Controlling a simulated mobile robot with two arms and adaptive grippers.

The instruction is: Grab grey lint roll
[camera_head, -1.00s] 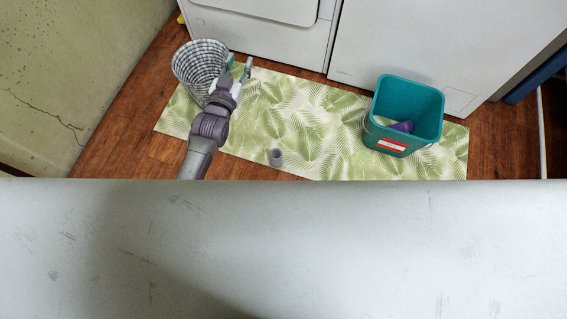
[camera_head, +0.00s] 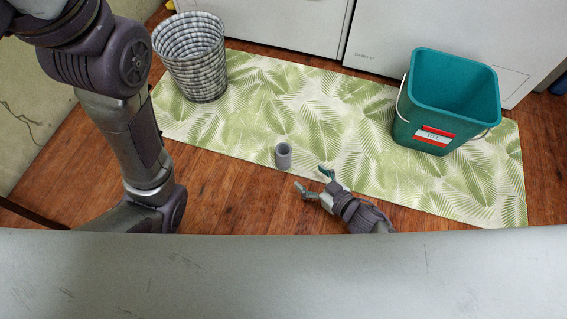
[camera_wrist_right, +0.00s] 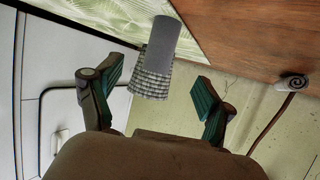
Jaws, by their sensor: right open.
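The grey lint roll (camera_head: 283,155) stands upright on the near edge of the leaf-patterned mat (camera_head: 420,180). My right gripper (camera_head: 311,178) is open and empty, just to the lower right of the roll and apart from it. In the right wrist view the roll (camera_wrist_right: 163,40) shows beyond the open fingers (camera_wrist_right: 158,82), in front of the checkered basket. My left gripper is not in view.
A checkered basket (camera_head: 192,62) stands at the mat's far left end. A teal bucket (camera_head: 440,110) with a red and white label stands at the right. White appliances (camera_head: 420,45) line the back. The mat between basket and bucket is otherwise clear.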

